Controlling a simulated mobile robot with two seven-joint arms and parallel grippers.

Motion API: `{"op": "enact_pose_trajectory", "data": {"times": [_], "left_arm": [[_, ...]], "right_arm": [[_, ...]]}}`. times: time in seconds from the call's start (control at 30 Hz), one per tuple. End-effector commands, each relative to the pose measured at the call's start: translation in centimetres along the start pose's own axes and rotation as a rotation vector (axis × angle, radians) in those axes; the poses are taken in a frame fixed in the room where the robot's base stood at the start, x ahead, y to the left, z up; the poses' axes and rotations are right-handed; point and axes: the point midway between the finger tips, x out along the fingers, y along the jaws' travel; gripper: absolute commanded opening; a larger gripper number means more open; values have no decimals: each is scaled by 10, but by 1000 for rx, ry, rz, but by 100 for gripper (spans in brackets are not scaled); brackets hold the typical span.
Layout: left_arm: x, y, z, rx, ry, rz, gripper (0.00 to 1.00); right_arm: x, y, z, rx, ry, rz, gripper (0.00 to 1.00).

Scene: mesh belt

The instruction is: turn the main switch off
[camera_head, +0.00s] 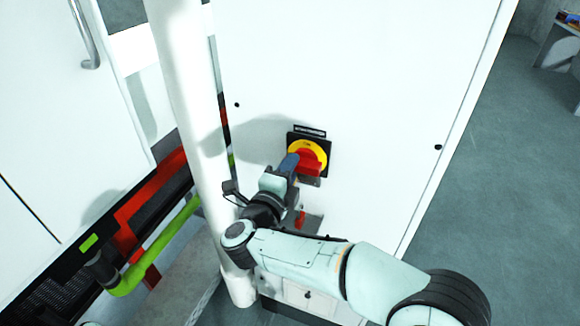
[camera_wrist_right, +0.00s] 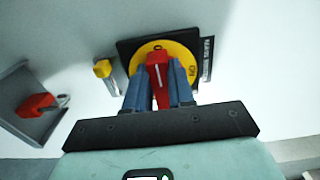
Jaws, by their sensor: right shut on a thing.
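The main switch is a red handle (camera_head: 311,162) on a yellow disc (camera_head: 319,148) with a black square plate, on the front of a white cabinet. In the right wrist view the red handle (camera_wrist_right: 158,75) stands between the two blue fingers, in front of the yellow disc (camera_wrist_right: 183,61). My right gripper (camera_head: 296,165) is shut on the red handle. In the wrist view its fingers (camera_wrist_right: 158,88) lie on both sides of the handle. Part of the disc and plate is hidden behind the fingers. My left gripper is not in view.
A white pole (camera_head: 188,120) stands left of my right arm. A grey bracket with a red item (camera_wrist_right: 37,105) and a small yellow item (camera_wrist_right: 103,69) are beside the switch in the wrist view. Green and red bars (camera_head: 160,245) run at lower left. Floor at right is open.

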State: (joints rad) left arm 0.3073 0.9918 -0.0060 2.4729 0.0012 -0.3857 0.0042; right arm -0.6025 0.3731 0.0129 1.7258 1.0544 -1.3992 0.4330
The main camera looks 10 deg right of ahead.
Motion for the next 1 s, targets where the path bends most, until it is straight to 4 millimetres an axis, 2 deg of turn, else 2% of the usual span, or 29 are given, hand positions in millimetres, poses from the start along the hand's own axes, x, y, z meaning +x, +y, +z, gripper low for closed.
{"op": "enact_pose_trajectory", "data": {"times": [0.37,0.4,0.47,0.8,0.87,1.0], "left_arm": [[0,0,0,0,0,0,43],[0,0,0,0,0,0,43],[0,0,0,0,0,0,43],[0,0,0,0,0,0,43],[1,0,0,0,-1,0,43],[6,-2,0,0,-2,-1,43]], "right_arm": [[1,-2,-1,-6,3,-6,0],[1,-2,-1,-6,3,-6,33],[1,-2,-1,-6,3,-6,49],[-2,-1,0,-4,0,-2,49],[-8,-1,0,-4,-1,-2,49],[-31,0,0,-4,-4,-2,49]]}}
